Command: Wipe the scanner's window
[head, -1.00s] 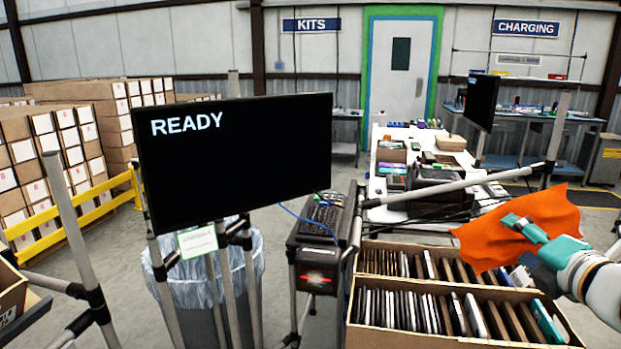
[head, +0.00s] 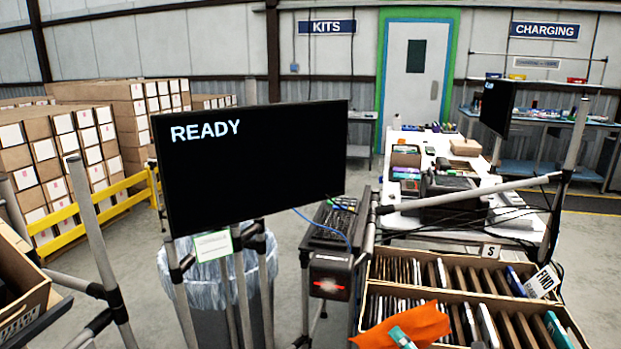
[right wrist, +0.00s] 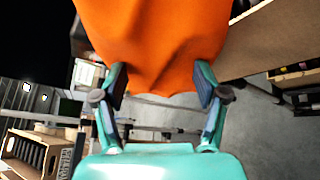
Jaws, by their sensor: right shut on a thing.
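The scanner (head: 331,275) is a dark box with a glowing red window (head: 329,284), mounted on the frame below and right of the monitor. My right gripper (right wrist: 160,88) is shut on an orange cloth (right wrist: 150,45), which spreads out beyond the fingers in the right wrist view. In the head view the cloth (head: 408,326) hangs in front of the near carton, right of and lower than the scanner, apart from it. Only a teal tip of my right gripper shows there, at the bottom edge. My left gripper is not in view.
A monitor (head: 255,165) reading READY stands left of the scanner, above a lined bin (head: 215,285). Cartons of upright flat devices (head: 460,270) stand to the right. A grey rail (head: 470,192) crosses behind them. A keyboard (head: 335,225) sits behind the scanner.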

